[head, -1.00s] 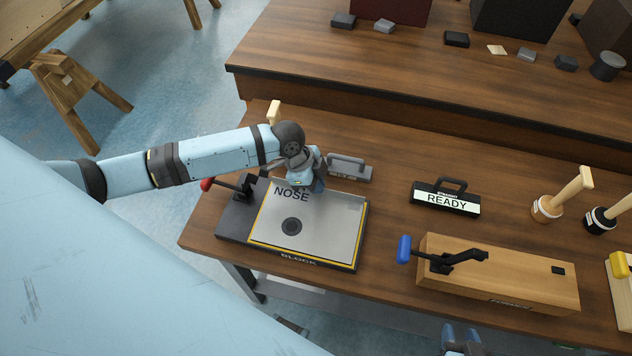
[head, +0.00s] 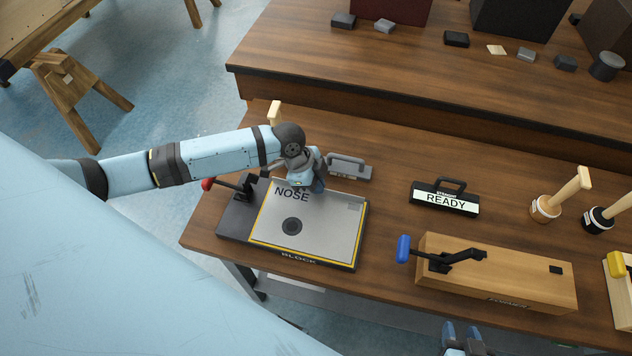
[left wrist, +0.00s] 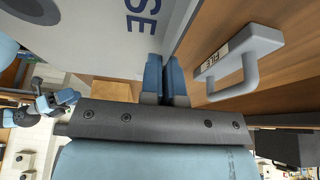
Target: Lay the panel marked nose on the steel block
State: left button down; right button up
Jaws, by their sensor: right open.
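The grey panel marked NOSE (head: 325,225) lies flat over the steel block (head: 234,222), a dark block with a yellow border and the word BLOCK at its front. The panel has a dark round spot. The panel also fills the upper left of the left wrist view (left wrist: 95,35). My left gripper (head: 318,186) is at the panel's back edge. In the left wrist view its blue fingers (left wrist: 165,72) are close together at that edge, with the panel's rim between them. My right gripper (head: 462,334) is open and empty at the bottom edge of the head view.
A red-handled clamp (head: 235,186) stands at the block's left. A grey handled piece (head: 350,168) sits just behind the panel, close to my left gripper. A READY sign (head: 445,200), a wooden former (head: 520,280) with a blue-handled clamp, and stamps (head: 560,196) stand to the right.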

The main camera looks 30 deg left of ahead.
dwell(0.3)
pick_arm(q)
jog(key=shift+f, duration=0.1)
dwell(0.6)
jog(key=c, duration=0.7)
grip_release()
jog(key=shift+p, duration=0.35)
notch_tip(320, 180, up, 4)
jog(key=p, duration=0.4)
jog(key=shift+r+p, duration=1.4)
jog(key=shift+r, duration=0.15)
